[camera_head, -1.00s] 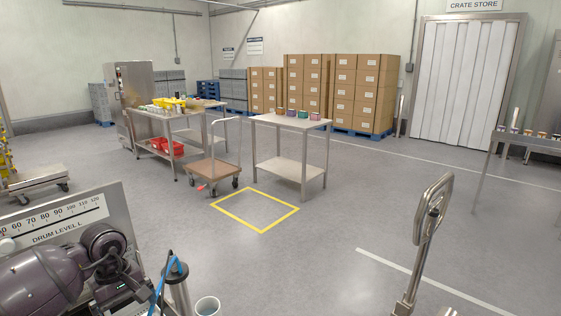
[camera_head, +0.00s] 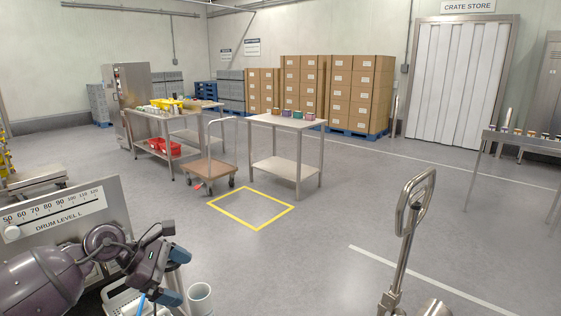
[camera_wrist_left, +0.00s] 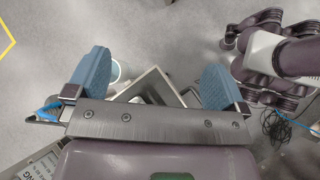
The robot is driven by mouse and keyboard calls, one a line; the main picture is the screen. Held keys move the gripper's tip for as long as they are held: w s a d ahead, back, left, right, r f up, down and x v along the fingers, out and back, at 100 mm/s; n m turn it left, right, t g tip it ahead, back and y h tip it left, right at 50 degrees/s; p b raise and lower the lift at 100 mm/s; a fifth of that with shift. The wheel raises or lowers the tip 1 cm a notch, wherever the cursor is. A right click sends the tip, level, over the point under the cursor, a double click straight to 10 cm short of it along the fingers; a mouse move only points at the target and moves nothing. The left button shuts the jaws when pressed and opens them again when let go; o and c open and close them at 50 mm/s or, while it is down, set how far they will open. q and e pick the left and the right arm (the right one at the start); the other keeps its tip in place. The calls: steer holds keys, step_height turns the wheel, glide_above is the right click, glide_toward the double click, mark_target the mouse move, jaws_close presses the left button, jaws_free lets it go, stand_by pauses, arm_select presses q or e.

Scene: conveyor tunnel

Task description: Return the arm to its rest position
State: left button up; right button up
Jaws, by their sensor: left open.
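My left arm comes in at the lower left of the head view, in front of the drum level panel (camera_head: 62,217). My left gripper (camera_head: 174,281) has blue fingertips and points down and to the right. In the left wrist view the two blue fingers of the left gripper (camera_wrist_left: 156,82) stand wide apart with nothing held between them. Beyond them is a grey open-topped box (camera_wrist_left: 160,88), partly hidden. My right gripper does not show; purple arm parts at the right of the wrist view are mine.
A white cup (camera_head: 199,297) stands just right of the left gripper. A metal post with a loop handle (camera_head: 412,215) rises at lower right. A flatbed trolley (camera_head: 210,169) and a steel table (camera_head: 286,123) stand farther off.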

arm_select(q)
steer(key=w+d+r+n+t+h, duration=0.1)
steer(key=d+r+n+t+h, duration=0.5)
steer(key=n, duration=1)
steer(key=s+a+f+n+t+y, duration=0.3)
steer(key=a+f+n+t+y, duration=0.25)
steer(key=n, duration=0.85)
steer(key=s+a+f+n+t+y, duration=0.3)
steer(key=f+n+y, duration=0.5)
steer(key=n, duration=0.7)
steer(key=s+a+f+n+g+y, duration=0.2)
steer(key=s+f+n+g, duration=0.3)
steer(key=s+f, duration=1.2)
steer(key=s+a+n, duration=0.1)
steer(key=s+n, duration=0.1)
steer(key=shift+s+n, duration=0.35)
steer(key=shift+n, duration=0.05)
